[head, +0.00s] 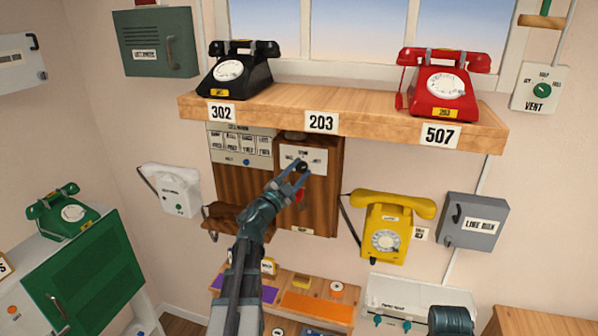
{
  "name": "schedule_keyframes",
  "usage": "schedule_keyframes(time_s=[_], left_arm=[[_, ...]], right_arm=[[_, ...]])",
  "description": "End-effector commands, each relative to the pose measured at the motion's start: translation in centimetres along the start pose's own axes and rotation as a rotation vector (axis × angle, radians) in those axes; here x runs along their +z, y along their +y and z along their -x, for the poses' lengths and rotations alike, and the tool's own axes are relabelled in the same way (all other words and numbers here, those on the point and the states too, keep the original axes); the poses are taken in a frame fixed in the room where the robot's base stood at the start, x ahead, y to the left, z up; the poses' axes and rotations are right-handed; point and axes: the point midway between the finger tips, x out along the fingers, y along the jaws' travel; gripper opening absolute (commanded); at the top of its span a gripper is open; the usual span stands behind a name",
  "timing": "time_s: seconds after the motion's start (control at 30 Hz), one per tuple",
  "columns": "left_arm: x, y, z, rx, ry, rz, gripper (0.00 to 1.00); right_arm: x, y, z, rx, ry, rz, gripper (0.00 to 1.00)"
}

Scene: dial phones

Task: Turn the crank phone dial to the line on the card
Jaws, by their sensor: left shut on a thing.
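The wooden crank phone (322,208) hangs on the wall below the shelf. A white dial plate (318,157) with small print is on its upper front; the print is too small to read. A black knob (302,166) sits on this plate. My left gripper (298,168) is shut on the knob, and its fingers hide part of the plate. A red part (299,196) shows just below the gripper. I cannot tell which card bears the line.
A wooden shelf (375,116) above bears a black phone (236,74), a red phone (443,83) and number signs 302, 203 and 507. A yellow phone (386,240) and grey line box (474,222) are to the right. A low wooden rack (340,312) stands below.

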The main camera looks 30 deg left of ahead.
Motion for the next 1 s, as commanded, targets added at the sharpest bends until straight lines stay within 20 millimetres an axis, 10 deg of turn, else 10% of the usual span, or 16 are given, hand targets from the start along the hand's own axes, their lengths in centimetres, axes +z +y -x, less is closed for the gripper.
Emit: schedule_keyframes(time_s=[0.17, 0.53, 1.0], left_arm=[[0.0, 0.0, 0.0, 0.000, 0.001, -0.001, 0.75], [0.0, 0.1, 0.6, -0.001, -0.001, -0.001, 0.76], [0.0, 0.3, 9.9, -0.002, -0.002, -0.001, 0.76]], right_arm=[[0.0, 0.0, 0.0, 0.000, 0.000, 0.000, 0.00], [0.0, 0.0, -0.2, 0.000, 0.000, 0.000, 0.00], [-0.2, -0.3, -2.7, 0.000, 0.000, 0.002, 0.00]])
